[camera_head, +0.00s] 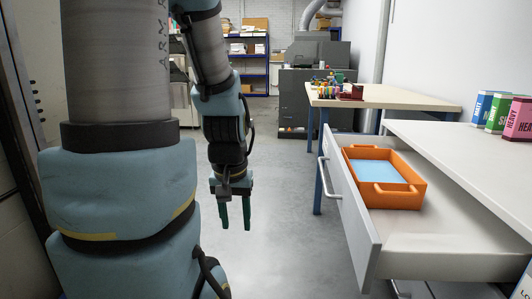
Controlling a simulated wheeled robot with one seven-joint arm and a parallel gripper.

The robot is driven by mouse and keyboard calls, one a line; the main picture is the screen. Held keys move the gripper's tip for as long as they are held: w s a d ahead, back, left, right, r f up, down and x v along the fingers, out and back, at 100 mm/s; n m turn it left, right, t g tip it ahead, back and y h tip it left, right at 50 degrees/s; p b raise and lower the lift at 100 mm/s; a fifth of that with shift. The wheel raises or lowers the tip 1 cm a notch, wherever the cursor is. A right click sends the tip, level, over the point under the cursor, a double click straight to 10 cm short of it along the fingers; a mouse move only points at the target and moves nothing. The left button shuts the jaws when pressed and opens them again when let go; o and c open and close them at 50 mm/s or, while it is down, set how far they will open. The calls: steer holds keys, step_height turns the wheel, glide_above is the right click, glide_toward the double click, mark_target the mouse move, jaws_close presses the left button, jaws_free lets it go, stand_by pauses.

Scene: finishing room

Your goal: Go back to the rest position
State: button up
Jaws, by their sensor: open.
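My gripper (234,214) hangs pointing down over the bare floor, left of the open drawer. Its two dark green fingers are apart and nothing shows between them. My arm, in blue and grey, fills the left of the view.
An open drawer (462,242) juts out at right, holding an orange tray (415,193) with a light blue bottom. Boxes (518,120) stand on the white counter (440,140) above. A table (400,96) with small items and a grey machine (305,100) stand behind. The middle floor (285,200) is clear.

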step_height(320, 180, up, 20)
steer(key=p, duration=1.7)
steer(key=shift+p, duration=0.3)
